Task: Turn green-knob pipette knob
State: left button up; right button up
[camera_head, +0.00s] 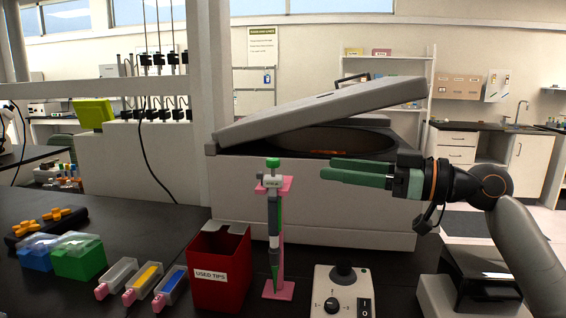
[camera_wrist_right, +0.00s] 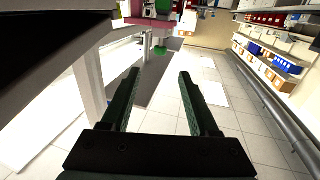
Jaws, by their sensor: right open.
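The green-knob pipette (camera_head: 274,215) stands upright in a pink stand (camera_head: 279,289) on the dark bench, with its green knob (camera_head: 273,163) at the top. My right gripper (camera_head: 323,168) comes in from the right at about the knob's height, its green fingers pointing left toward it. A gap separates the fingertips from the knob. In the right wrist view the two fingers (camera_wrist_right: 160,74) are spread and empty, and a small green piece, seemingly the knob (camera_wrist_right: 159,50), shows beyond them, between their lines. My left gripper is not in view.
A red used-tips bin (camera_head: 221,268) stands left of the pipette, a white device with a black knob (camera_head: 342,291) to its right. A grey machine with a raised lid (camera_head: 320,112) stands behind. Tip boxes (camera_head: 80,257) and small trays (camera_head: 143,282) lie at left.

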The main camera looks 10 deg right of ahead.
aim_at(273, 159)
jog(key=p+x, duration=0.3)
jog(key=x, duration=0.9)
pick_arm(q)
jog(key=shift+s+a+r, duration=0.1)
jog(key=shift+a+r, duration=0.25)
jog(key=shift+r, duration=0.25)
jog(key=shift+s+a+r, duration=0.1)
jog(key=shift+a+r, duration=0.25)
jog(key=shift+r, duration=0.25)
pick_arm(e)
jog(key=shift+w+a, duration=0.15)
jog(key=shift+a, duration=0.15)
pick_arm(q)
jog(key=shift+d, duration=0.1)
pick_arm(e)
grip_shut()
